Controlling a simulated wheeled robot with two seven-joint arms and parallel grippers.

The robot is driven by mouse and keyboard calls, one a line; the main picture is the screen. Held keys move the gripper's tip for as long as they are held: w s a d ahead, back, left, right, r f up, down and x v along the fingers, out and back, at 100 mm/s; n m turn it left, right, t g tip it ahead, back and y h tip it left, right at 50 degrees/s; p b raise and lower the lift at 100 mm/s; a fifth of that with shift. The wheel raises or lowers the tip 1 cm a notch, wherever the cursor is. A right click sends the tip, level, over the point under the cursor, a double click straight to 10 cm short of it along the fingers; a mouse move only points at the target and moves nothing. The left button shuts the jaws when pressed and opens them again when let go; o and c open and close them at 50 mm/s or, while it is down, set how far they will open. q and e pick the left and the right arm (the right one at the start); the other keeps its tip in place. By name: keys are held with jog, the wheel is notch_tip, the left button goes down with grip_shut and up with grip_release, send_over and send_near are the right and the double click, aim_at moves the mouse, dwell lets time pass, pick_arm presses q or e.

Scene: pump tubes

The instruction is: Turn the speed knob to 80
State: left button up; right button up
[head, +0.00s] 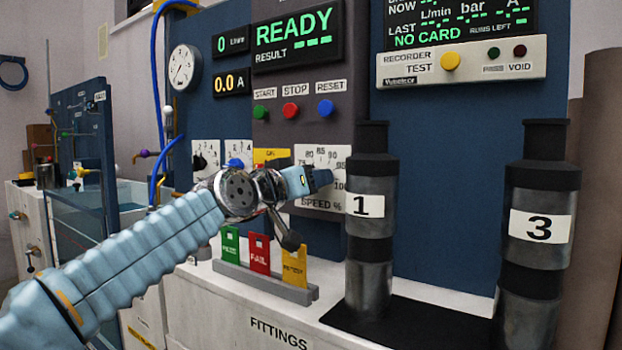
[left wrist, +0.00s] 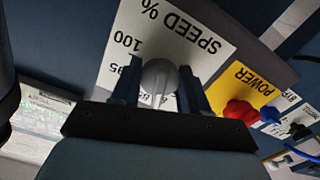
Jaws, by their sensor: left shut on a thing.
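The speed dial (head: 338,160) is a white plate on the panel with numbers around it and "SPEED %" below. My left gripper (head: 322,179) reaches it from the left and covers its middle, so the knob is hidden in the head view. In the left wrist view the grey speed knob (left wrist: 158,77) sits between the two dark fingers of my left gripper (left wrist: 158,88), which is shut on it. The plate (left wrist: 190,30) appears upside down there, with 95 and 100 readable. I cannot tell which number the knob points to. My right gripper is not in view.
The yellow power plate (left wrist: 240,85) with a red knob (left wrist: 240,112) is beside the dial. Start, stop and reset buttons (head: 291,111) are above. Pump tube 1 (head: 370,265) stands close to the right of the gripper, tube 3 (head: 540,265) farther right. A card rack (head: 265,282) stands below.

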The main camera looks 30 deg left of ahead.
pick_arm(q)
jog(key=shift+n, duration=1.1)
jog(key=shift+p, duration=0.3)
jog(key=o, duration=1.1)
jog(key=shift+c, duration=0.2)
jog(key=s+a+b, duration=0.1)
jog(key=s+b, duration=0.1)
jog(key=s, duration=1.1)
jog(key=shift+s, duration=0.4)
